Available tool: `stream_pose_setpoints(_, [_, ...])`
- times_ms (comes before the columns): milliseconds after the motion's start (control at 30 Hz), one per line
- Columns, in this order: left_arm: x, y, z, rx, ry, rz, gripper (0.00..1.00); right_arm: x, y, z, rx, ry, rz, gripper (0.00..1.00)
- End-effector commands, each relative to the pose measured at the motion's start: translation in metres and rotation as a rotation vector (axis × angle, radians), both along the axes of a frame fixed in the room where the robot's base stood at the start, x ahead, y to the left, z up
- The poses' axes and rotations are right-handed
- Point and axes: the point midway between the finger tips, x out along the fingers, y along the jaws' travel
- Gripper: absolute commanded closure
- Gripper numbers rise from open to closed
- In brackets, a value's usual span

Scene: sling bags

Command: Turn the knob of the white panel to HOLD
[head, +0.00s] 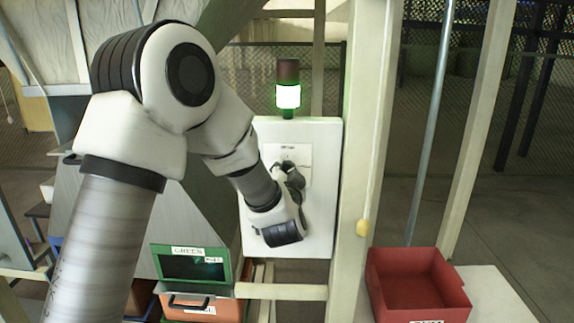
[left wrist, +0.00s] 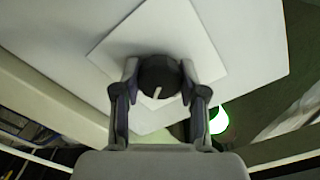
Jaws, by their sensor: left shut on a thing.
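The white panel (head: 322,215) stands upright in front of me, with a paler square plate (head: 302,152) on its upper part. In the left wrist view the dark round knob (left wrist: 158,77) with a white pointer line sits on the square plate (left wrist: 195,38). My left gripper (head: 288,168) is at the knob. In the left wrist view its two fingers (left wrist: 159,80) stand on either side of the knob and are shut on it. The label writing on the plate is too small to read, and my gripper hides part of the plate in the head view. My right gripper is out of view.
A lamp with a lit green-white section (head: 288,96) stands on top of the panel. A pale post (head: 362,150) rises just right of the panel. A red bin (head: 418,285) is at the lower right. A green-framed bin (head: 160,265) labelled GREEN is at the lower left.

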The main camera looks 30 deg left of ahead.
Motion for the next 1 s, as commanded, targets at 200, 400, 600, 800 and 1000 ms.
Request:
stream_pose_setpoints(200, [0.000,0.000,0.003,0.171,0.107,0.001,0.93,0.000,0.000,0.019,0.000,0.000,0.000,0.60])
stream_pose_setpoints(400, [0.000,0.000,0.003,0.322,0.199,0.000,0.93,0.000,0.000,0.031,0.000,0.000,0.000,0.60])
stream_pose_setpoints(600, [0.000,0.000,0.003,0.440,0.270,0.000,0.93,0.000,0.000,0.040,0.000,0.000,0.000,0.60])
stream_pose_setpoints(800, [0.000,0.000,0.002,0.513,0.313,0.001,0.93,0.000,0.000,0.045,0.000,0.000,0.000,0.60])
stream_pose_setpoints(1000, [0.000,0.000,0.001,0.544,0.333,0.001,0.93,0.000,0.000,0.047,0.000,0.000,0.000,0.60])
